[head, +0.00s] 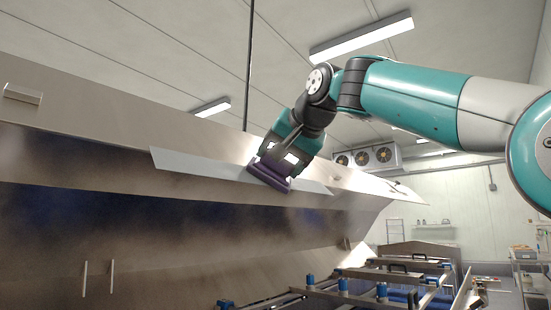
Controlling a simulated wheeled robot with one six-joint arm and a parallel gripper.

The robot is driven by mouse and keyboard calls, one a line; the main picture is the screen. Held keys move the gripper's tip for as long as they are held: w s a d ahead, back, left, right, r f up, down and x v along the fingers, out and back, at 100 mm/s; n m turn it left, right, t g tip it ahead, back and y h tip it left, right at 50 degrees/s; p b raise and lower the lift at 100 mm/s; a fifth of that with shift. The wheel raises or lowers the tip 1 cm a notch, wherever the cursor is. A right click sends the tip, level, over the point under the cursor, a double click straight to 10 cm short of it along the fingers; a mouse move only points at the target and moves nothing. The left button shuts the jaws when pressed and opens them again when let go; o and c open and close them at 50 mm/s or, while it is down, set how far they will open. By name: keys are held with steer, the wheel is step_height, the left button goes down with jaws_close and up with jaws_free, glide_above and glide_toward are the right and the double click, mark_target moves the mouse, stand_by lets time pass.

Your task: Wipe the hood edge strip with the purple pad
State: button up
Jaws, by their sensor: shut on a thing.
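The purple pad (269,177) is held by my gripper (278,160) in the middle of the head view. My gripper is shut on the pad's upper part and points down and to the left. The pad lies over the right part of the hood edge strip (205,165), a pale band along the lower edge of the sloping metal hood (110,125). The pad appears to touch the strip, but exact contact cannot be told. The pad hides a short piece of the strip, and more strip shows to its right.
Below the hood is a dark opening with two upright handles (84,279). A conveyor frame (350,295) with blue fittings stands at the lower right. A thin dark pole (249,65) hangs behind the hood. A fan unit (368,158) is on the far wall.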

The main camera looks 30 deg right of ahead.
steer(key=w+d+p, duration=0.2)
steer(key=d+p, duration=0.2)
steer(key=d, duration=0.3)
steer(key=shift+w, duration=0.3)
steer(key=shift+w+d+p, duration=0.2)
steer(key=shift+d+p, duration=0.3)
steer(key=shift+d, duration=0.05)
steer(key=shift+w+d+p, duration=0.15)
steer(key=shift+d+p, duration=0.35)
steer(key=shift+w+d+f, duration=0.1)
steer(key=shift+w+d, duration=0.1)
steer(key=shift+d, duration=0.3)
steer(key=s+d+r+p, duration=0.1)
steer(key=s+r+p, duration=0.3)
steer(key=shift+d+r+p, duration=0.2)
steer(key=shift+p, duration=0.15)
